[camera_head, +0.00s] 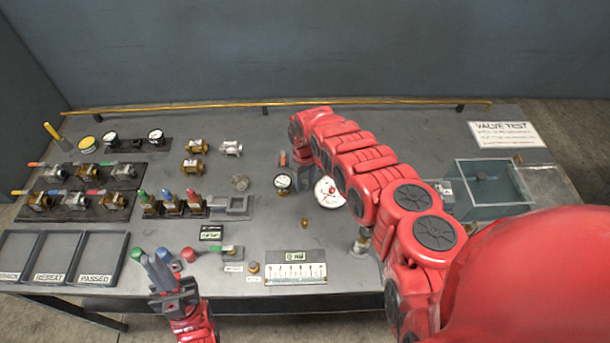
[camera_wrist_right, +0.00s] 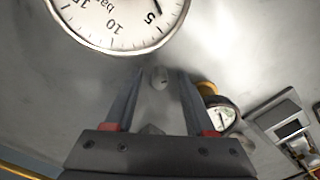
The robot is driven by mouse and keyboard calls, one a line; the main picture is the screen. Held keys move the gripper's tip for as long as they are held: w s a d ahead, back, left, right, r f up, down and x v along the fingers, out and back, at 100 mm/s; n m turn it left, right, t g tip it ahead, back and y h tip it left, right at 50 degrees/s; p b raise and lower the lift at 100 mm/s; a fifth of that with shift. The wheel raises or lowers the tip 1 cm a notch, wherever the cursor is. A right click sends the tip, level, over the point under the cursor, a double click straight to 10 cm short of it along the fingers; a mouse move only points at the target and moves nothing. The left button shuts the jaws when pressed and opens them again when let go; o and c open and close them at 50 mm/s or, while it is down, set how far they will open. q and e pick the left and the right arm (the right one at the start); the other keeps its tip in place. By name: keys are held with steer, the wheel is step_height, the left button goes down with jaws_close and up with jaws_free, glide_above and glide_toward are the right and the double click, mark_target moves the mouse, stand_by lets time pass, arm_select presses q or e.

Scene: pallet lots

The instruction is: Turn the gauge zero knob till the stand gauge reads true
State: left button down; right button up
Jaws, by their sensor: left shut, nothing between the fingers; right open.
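A large white dial gauge marked "bar" (camera_wrist_right: 115,18) fills the top left of the right wrist view, its needle end near the 5; it also shows in the head view (camera_head: 328,193), partly behind my right arm. The fingers are open, one on each side, with gaps; contact cannot be told. The knob is hidden in the head view. My left gripper (camera_head: 157,268) is shut and empty at the bench's front edge.
A small gauge on a brass fitting (camera_wrist_right: 221,116) stands close to my right gripper. Several valves (camera_head: 170,205) and labelled trays (camera_head: 101,260) fill the left. A clear-walled tank (camera_head: 490,186) stands right. A scale plate (camera_head: 296,274) lies in front.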

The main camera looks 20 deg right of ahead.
steer(key=shift+w+r, duration=0.2)
steer(key=shift+r, duration=0.4)
step_height(320, 180, up, 10)
steer(key=b, duration=0.3)
step_height(320, 180, up, 6)
steer(key=p, duration=0.5)
glide_above(305, 182)
